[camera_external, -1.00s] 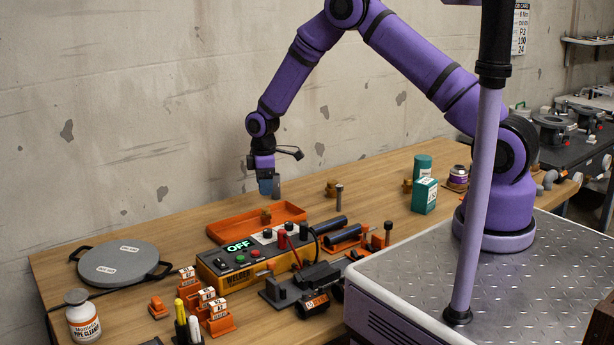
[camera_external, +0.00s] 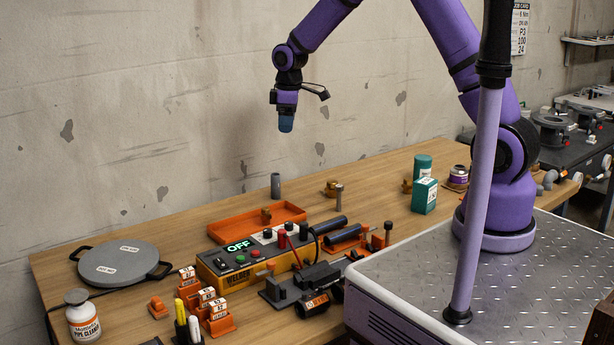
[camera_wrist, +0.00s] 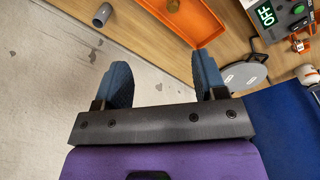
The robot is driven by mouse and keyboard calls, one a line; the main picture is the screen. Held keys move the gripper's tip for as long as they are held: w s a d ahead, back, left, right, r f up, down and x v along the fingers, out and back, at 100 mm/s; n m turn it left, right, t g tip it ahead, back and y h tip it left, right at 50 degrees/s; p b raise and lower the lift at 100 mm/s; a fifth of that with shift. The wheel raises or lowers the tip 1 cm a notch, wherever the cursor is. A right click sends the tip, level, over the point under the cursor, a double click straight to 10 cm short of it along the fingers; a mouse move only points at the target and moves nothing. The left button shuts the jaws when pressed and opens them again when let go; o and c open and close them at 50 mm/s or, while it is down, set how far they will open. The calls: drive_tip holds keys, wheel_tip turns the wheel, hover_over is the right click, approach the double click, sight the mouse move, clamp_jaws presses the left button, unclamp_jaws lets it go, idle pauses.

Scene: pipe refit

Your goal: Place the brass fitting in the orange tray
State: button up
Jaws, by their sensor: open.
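The orange tray (camera_external: 228,229) lies on the bench behind the welder box; its edge also shows at the top of the wrist view (camera_wrist: 200,22). A small brass fitting (camera_external: 266,216) stands inside the tray toward its far side, and part of it shows in the wrist view (camera_wrist: 172,5). My gripper (camera_external: 286,127) is raised well above the bench, near the wall, with its blue fingers pointing down. In the wrist view the two fingers (camera_wrist: 161,78) are wide apart with nothing between them. More brass-coloured pieces (camera_external: 331,188) stand right of the tray.
A grey pipe piece (camera_external: 275,186) stands upright behind the tray. The welder box (camera_external: 250,262) sits in front of it. A grey round lid-like plate (camera_external: 120,263) lies at left. A teal box (camera_external: 424,195) and can (camera_external: 422,168) stand at right. The air around my gripper is free.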

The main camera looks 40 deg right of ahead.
drive_tip(key=s+d+r+m+t, duration=0.15)
drive_tip(key=s+d+r, duration=0.25)
drive_tip(key=s+r, duration=0.45)
drive_tip(key=s+d+r+m, duration=0.3)
drive_tip(key=s+d+r, duration=0.2)
drive_tip(key=s+r, duration=0.3)
drive_tip(key=s+d+r+m+t, duration=0.1)
drive_tip(key=s+d+r+m, duration=0.1)
drive_tip(key=s, duration=0.9)
drive_tip(key=s+d+r+m+t, duration=0.1)
drive_tip(key=s+d+r+m, duration=0.2)
drive_tip(key=s, duration=0.7)
drive_tip(key=shift+s+d+m, duration=0.3)
drive_tip(key=shift+s+m, duration=0.05)
drive_tip(key=shift+s, duration=0.05)
